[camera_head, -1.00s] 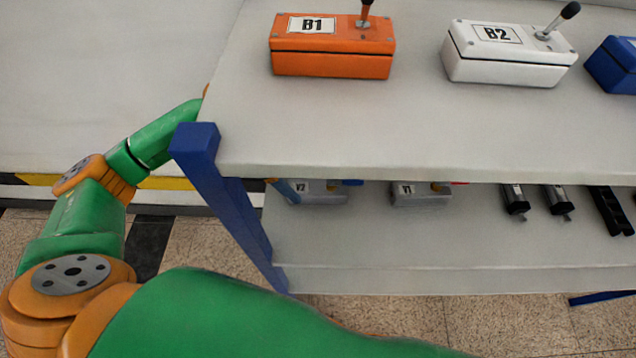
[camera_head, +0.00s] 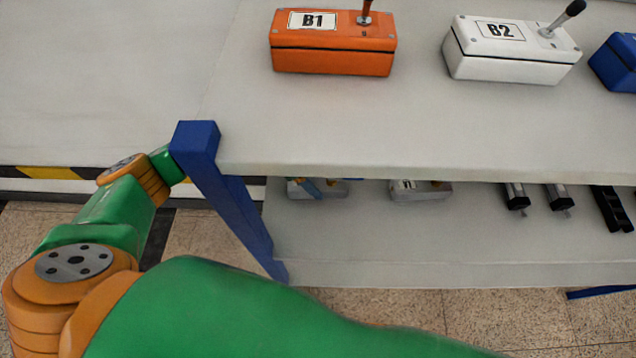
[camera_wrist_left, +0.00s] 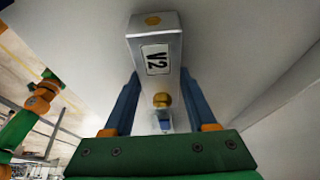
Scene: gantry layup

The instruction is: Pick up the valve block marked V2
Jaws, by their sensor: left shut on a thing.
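The valve block marked V2 (camera_wrist_left: 155,55) is a grey-white box with a black-and-white label and brass-coloured fittings. In the left wrist view it sits between the two blue fingers of my left gripper (camera_wrist_left: 160,76), which is shut on it. In the head view the V2 block (camera_head: 332,189) shows small under the upper tabletop's edge, on or just above the lower shelf; I cannot tell which. A blue finger of my left gripper (camera_head: 309,188) crosses its front and its label is hidden there. My right gripper is not in view.
Another valve block (camera_head: 420,190) lies to the right on the lower shelf (camera_head: 400,235), with dark cylinders (camera_head: 515,198) beyond. A blue table leg (camera_head: 228,195) stands beside my left arm. Boxes B1 (camera_head: 332,52) and B2 (camera_head: 512,55) are on the upper tabletop (camera_head: 400,125).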

